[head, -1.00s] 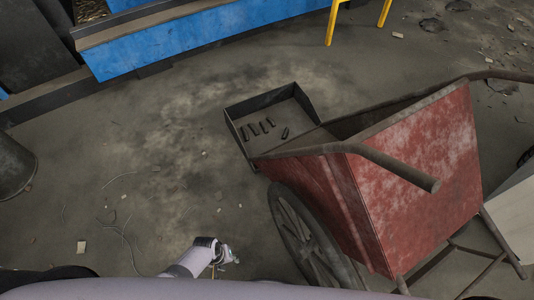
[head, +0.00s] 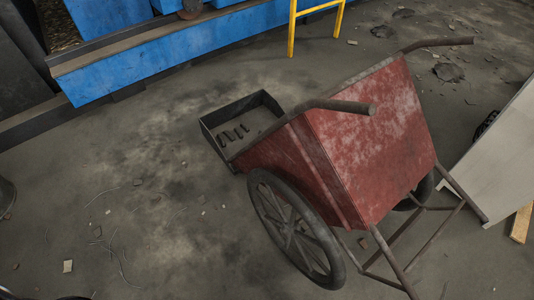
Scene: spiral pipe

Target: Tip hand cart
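The hand cart (head: 365,145) is a worn red tub on two dark spoked wheels, right of centre in the head view. Its near wheel (head: 295,228) faces me. Two rusty handles show, the near one (head: 345,106) and the far one (head: 437,43). Metal legs reach down on the right. Several small dark pieces (head: 235,132) lie in the tray.
A blue machine base (head: 150,55) runs along the back left. A yellow rail (head: 292,30) stands behind the tray. A pale panel (head: 500,150) leans at the right with a wooden board (head: 521,223) beside it. The floor left of the cart is mostly clear, with scattered debris.

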